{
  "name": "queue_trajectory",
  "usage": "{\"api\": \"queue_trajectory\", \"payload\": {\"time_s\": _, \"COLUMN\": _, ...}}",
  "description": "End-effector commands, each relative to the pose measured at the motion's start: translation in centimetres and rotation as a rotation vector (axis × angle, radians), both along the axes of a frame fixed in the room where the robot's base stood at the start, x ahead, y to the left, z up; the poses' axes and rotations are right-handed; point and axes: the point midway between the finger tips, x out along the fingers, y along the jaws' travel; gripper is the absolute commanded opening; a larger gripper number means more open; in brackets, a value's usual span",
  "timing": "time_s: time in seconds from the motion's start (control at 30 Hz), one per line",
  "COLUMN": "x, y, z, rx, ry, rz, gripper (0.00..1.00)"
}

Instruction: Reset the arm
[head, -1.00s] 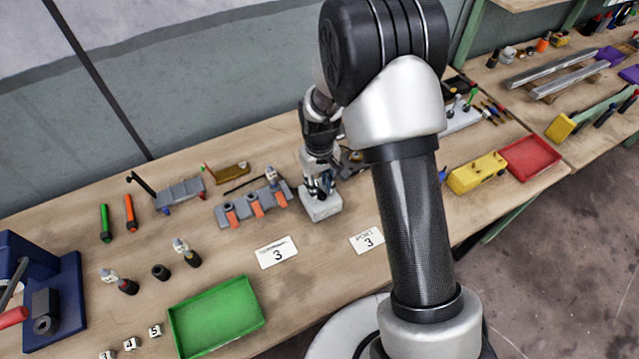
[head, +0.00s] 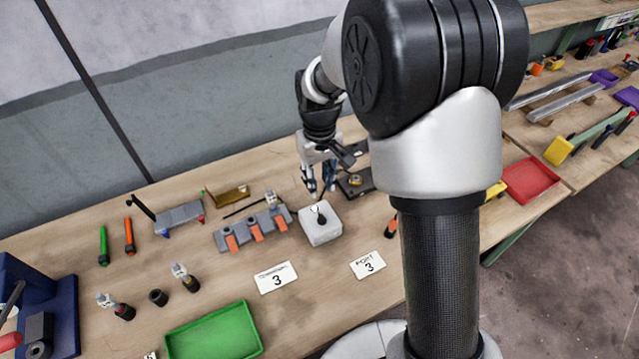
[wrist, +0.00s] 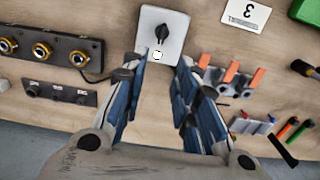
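My gripper (head: 318,190) hangs above the bench, just behind a white box with a black knob (head: 321,222). In the wrist view my gripper (wrist: 158,72) has its two fingers spread apart with nothing between them. The white box (wrist: 172,28) lies past the fingertips there, with its black knob (wrist: 161,32) and a small light spot on its top. The fingers look clear of the box. My arm covers part of the bench to the right of the box.
A grey block with orange levers (head: 256,230) stands left of the box. Cards marked 3 (head: 276,277) lie in front. A green tray (head: 214,334) is front left; a red tray (head: 531,181) is right. A dark panel with round sockets (wrist: 42,50) lies beside the box.

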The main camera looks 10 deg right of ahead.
Motion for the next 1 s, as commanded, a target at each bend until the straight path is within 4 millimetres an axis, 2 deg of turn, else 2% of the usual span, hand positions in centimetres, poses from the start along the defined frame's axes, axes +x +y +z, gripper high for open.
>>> {"api": "queue_trajectory", "payload": {"time_s": 0.4, "x": 0.0, "y": 0.0, "z": 0.1, "rx": 0.001, "ry": -0.002, "rz": -0.001, "gripper": 0.28}}
{"api": "queue_trajectory", "payload": {"time_s": 0.47, "x": -0.2, "y": -0.1, "z": 0.7, "rx": 0.000, "ry": -0.009, "rz": -0.004, "gripper": 0.28}}
{"api": "queue_trajectory", "payload": {"time_s": 0.57, "x": -1.2, "y": -0.4, "z": 2.8, "rx": 0.003, "ry": -0.034, "rz": -0.018, "gripper": 0.28}}
{"api": "queue_trajectory", "payload": {"time_s": 0.67, "x": -3.3, "y": -0.9, "z": 6.1, "rx": 0.007, "ry": -0.079, "rz": -0.045, "gripper": 0.28}}
{"api": "queue_trajectory", "payload": {"time_s": 0.8, "x": -7.5, "y": -1.8, "z": 10.6, "rx": 0.014, "ry": -0.147, "rz": -0.092, "gripper": 0.28}}
{"api": "queue_trajectory", "payload": {"time_s": 1.0, "x": -14.4, "y": -2.8, "z": 14.5, "rx": 0.026, "ry": -0.247, "rz": -0.157, "gripper": 0.28}}
